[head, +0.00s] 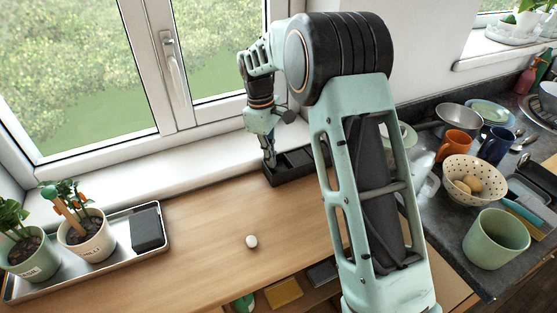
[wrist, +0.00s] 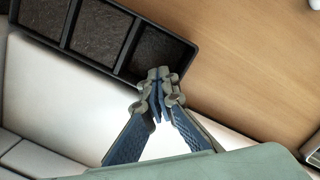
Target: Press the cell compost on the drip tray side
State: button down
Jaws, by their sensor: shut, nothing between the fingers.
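The black cell tray (head: 292,180) lies on the wooden counter against the window sill, partly hidden behind my arm in the head view. In the wrist view, its black frame (wrist: 128,47) divides dark compost into cells. The compost in the end cell on the drip tray side (wrist: 158,50) is at the right of the row. My gripper (wrist: 160,78) is shut and empty, with its tips at that cell's near rim; I cannot tell whether they touch. In the head view my gripper (head: 270,162) points down at the tray's left end. The metal drip tray (head: 110,262) is at the left.
Two potted plants (head: 86,232) and a dark block (head: 147,228) stand on the drip tray. A small white egg-like object (head: 251,241) lies on the open counter. The window sill (head: 140,170) runs behind. Crockery, including a green cup (head: 495,240), crowds the right-hand worktop.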

jog(key=shift+w+a+r, duration=0.2)
jog(key=shift+a, duration=0.2)
jog(key=shift+w+a+r, duration=0.15)
jog(key=shift+a+r, duration=0.05)
jog(key=shift+a, duration=0.15)
jog(key=shift+r, duration=0.1)
jog(key=shift+a+r, duration=0.1)
jog(key=shift+r, duration=0.1)
notch_tip(320, 180, up, 7)
jog(key=shift+d+f, duration=0.15)
jog(key=shift+d, duration=0.2)
jog(key=shift+s, duration=0.1)
